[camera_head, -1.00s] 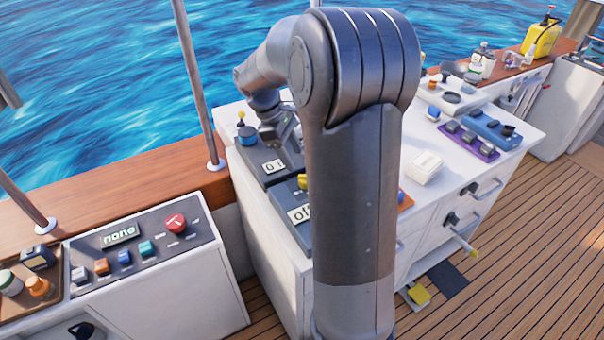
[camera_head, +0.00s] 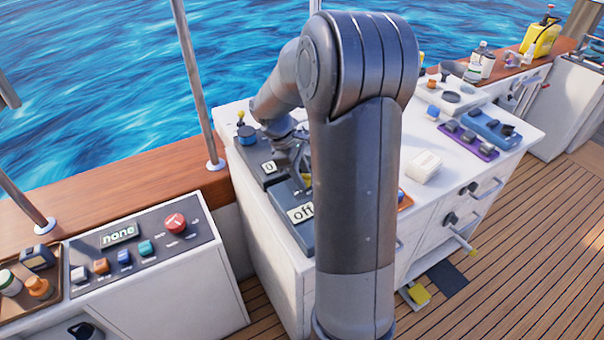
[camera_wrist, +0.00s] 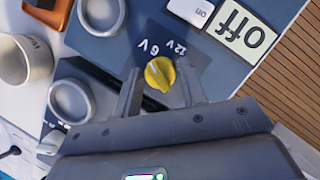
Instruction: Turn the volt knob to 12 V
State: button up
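My gripper (camera_wrist: 160,68) is open, with one finger on each side of the knob and small gaps visible. In the head view, my arm hides much of the panel and most of the knob. The panel's display (camera_head: 301,213) reads "off".
A white button marked "on" (camera_wrist: 192,10) lies near the display. Grey round knobs (camera_wrist: 72,100), a cup (camera_wrist: 22,62) and an orange part (camera_wrist: 48,12) are close by. A console (camera_head: 140,250) reads "none".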

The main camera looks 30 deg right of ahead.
jog(key=c, duration=0.6)
jog(key=shift+c, duration=0.2)
jog(key=m+y, duration=0.1)
jog(key=m, duration=0.2)
jog(key=m+g+y, duration=0.1)
jog(key=m, duration=0.1)
jog(key=shift+w+d+m, duration=0.1)
jog(key=shift+w+m, duration=0.05)
jog(key=shift+m, duration=0.25)
jog(key=m+y, duration=0.1)
jog(key=m, duration=0.2)
jog(key=m+y, duration=0.1)
jog(key=m, duration=0.1)
jog(key=shift+d+m, duration=0.15)
jog(key=shift+m, duration=0.25)
jog(key=o, duration=1)
jog(key=shift+r, duration=0.1)
